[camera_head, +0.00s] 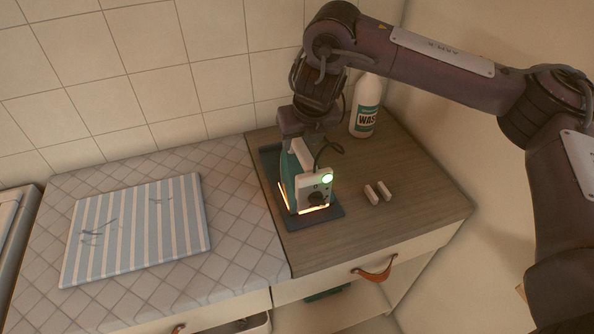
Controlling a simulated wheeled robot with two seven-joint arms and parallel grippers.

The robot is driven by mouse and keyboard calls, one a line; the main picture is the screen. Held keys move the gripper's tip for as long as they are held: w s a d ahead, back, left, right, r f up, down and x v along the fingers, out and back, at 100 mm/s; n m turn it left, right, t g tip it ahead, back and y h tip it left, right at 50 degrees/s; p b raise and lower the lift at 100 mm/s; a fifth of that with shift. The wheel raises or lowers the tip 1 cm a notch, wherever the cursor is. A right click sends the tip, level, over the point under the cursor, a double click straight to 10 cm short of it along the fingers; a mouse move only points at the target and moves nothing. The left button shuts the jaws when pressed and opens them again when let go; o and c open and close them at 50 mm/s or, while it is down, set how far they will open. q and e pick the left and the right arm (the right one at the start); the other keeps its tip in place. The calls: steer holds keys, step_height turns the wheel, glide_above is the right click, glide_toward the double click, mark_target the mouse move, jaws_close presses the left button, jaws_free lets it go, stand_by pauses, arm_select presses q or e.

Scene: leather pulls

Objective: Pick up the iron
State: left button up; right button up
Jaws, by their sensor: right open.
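The iron (318,190) stands on a dark tray (317,221) on the wooden counter. It has a white and teal body, a green light at its top right and an orange glow along its lower edges. My right gripper (303,139) reaches down from above at the iron's far top side. Its jaws are open, but the fingertips are partly hidden by the iron, so I cannot tell whether they touch it. My left gripper is not in view.
A wash bottle (366,106) stands behind the iron to the right. Two small white blocks (378,192) lie right of the tray. A drawer with a leather pull (374,271) is below.

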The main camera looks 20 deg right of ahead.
mark_target(301, 145)
steer(key=shift+f, duration=0.55)
steer(key=shift+w+f, duration=0.2)
steer(key=shift+f, duration=0.45)
steer(key=w+f, duration=0.2)
steer(key=f, duration=0.1)
steer(key=shift+w+d, duration=0.1)
steer(key=shift+w+f, duration=0.1)
steer(key=shift+f, duration=0.05)
steer(key=c, duration=1)
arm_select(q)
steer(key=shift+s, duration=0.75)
arm_select(e)
jaws_close()
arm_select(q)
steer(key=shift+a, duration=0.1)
